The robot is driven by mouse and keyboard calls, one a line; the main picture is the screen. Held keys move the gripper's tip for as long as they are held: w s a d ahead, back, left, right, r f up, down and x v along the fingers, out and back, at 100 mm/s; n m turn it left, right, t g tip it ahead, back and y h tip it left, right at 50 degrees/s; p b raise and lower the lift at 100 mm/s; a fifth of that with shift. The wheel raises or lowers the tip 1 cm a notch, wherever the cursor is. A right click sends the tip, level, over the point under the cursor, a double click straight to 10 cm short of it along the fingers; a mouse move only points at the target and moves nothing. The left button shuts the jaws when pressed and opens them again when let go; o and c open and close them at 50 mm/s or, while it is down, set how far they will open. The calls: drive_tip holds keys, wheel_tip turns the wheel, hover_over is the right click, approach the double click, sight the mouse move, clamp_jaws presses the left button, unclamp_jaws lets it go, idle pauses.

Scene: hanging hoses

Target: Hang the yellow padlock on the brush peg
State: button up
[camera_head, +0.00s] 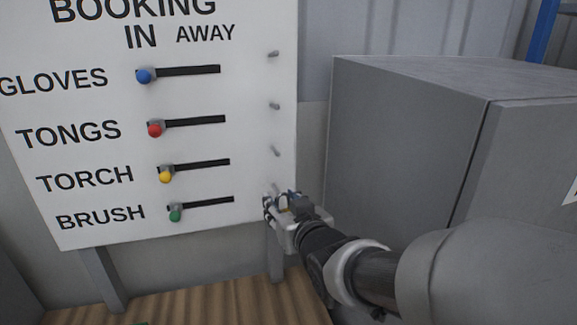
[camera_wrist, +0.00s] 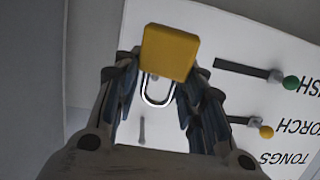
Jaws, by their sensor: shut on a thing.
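The yellow padlock (camera_wrist: 168,53) is held between the fingers of my gripper (camera_head: 278,207), which is shut on it. In the wrist view its silver shackle (camera_wrist: 157,101) points down the picture, towards a bare peg (camera_wrist: 142,130) on the board that stands apart from it. In the head view my gripper is at the board's lower right, level with the BRUSH row, and mostly hides the padlock. The brush peg (camera_head: 276,187) barely shows just above the gripper. Whether the shackle touches that peg cannot be told.
The white board (camera_head: 250,130) has other bare pegs (camera_head: 275,150) in a column above, at its right edge. Sliders with coloured knobs, such as the green one (camera_head: 175,214), lie left of the gripper. A grey cabinet (camera_head: 400,140) stands close on the right.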

sight(273, 192)
drive_tip(key=shift+r+b+x, duration=0.2)
drive_tip(key=shift+b+x, duration=0.3)
drive_tip(key=shift+x, duration=1.4)
drive_tip(key=shift+w+f+b, duration=0.4)
drive_tip(key=shift+w+b, duration=0.2)
drive_tip(key=shift+w, duration=0.05)
drive_tip(key=o, duration=1.2)
drive_tip(key=shift+o, duration=0.5)
drive_tip(key=o, duration=0.8)
drive_tip(key=shift+c, duration=0.2)
drive_tip(key=shift+s, duration=0.1)
